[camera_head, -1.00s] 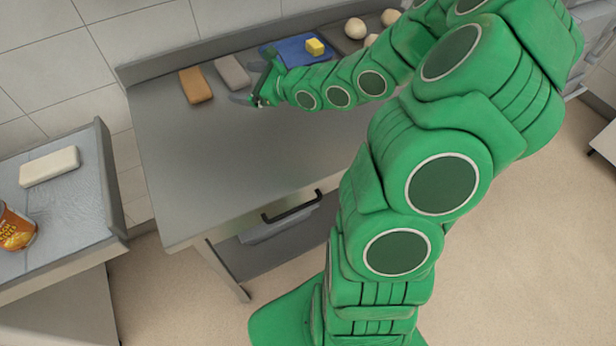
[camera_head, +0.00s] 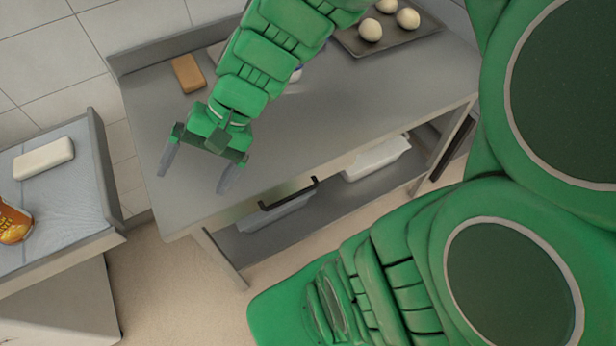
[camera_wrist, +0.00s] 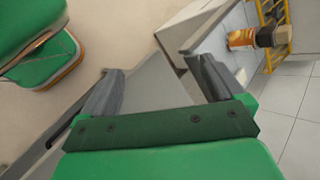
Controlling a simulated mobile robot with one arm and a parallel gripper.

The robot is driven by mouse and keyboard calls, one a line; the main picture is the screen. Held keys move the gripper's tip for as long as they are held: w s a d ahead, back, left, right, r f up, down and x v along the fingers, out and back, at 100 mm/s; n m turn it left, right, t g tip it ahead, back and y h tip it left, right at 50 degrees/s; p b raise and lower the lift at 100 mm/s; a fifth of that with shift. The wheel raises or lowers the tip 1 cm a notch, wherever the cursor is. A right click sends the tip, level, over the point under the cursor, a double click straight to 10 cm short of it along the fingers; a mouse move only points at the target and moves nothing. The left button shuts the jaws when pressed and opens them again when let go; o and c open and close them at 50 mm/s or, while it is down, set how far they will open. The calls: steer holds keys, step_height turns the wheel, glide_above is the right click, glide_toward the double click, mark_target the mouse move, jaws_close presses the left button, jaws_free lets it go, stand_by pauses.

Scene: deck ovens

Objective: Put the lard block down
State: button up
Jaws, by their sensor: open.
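A white block (camera_head: 43,158), which looks like the lard block, lies flat on the left counter (camera_head: 72,205) in the head view. My gripper (camera_head: 198,172) is open, with nothing between its fingers. It is above the front left part of the steel table (camera_head: 340,115), to the right of the white block and well apart from it. In the wrist view the two fingers of my gripper (camera_wrist: 156,85) are spread wide, with bare steel and floor showing between them.
A brown block (camera_head: 188,73) lies at the table's back left, beside a mostly hidden grey block (camera_head: 216,50). A tray (camera_head: 350,45) of dough balls is farther right. A floor gap separates the counter and table.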

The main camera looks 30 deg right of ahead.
steer(key=s+d+n+h, duration=0.4)
steer(key=s+d+h, duration=0.4)
steer(key=d, duration=0.6)
steer(key=s, duration=0.2)
steer(key=shift+s+d+r+g+h, duration=0.25)
steer(key=shift+s+d+g+h, duration=0.05)
steer(key=shift+s+d+g, duration=0.1)
steer(key=shift+a, duration=0.1)
